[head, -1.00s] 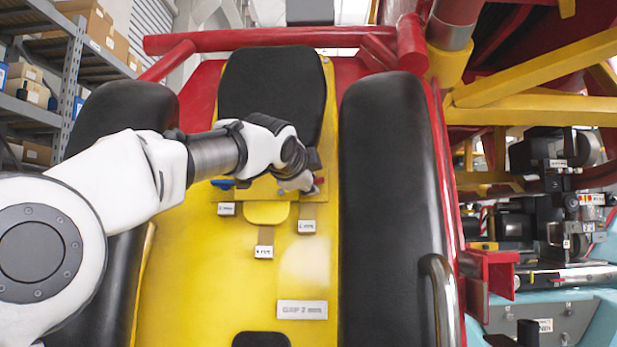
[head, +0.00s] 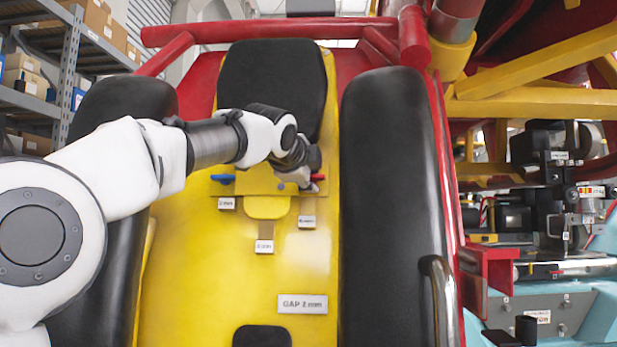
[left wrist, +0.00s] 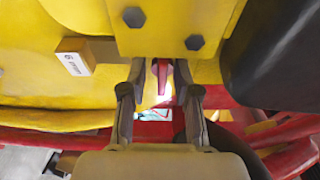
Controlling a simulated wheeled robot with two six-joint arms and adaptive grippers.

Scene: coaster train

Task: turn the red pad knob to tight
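The red pad knob (head: 318,177) is at the right end of the yellow plate on the seat front. My left gripper (head: 309,187) is at the knob, coming from the left and above, and partly covers it in the head view. In the left wrist view, the red knob (left wrist: 162,76) stands between the two fingers of my left gripper (left wrist: 160,72). A gap seems to show on both sides, so the fingers look open around it. A blue knob (head: 223,179) is at the plate's left end. My right gripper is not in view.
Small gap labels (head: 307,221) hang below the plate, their text hard to read. A plaque (head: 302,304) reads GAP 2 mm. Black side bolsters (head: 390,180) flank the yellow seat. Two bolts (left wrist: 195,43) sit on the plate near the fingers.

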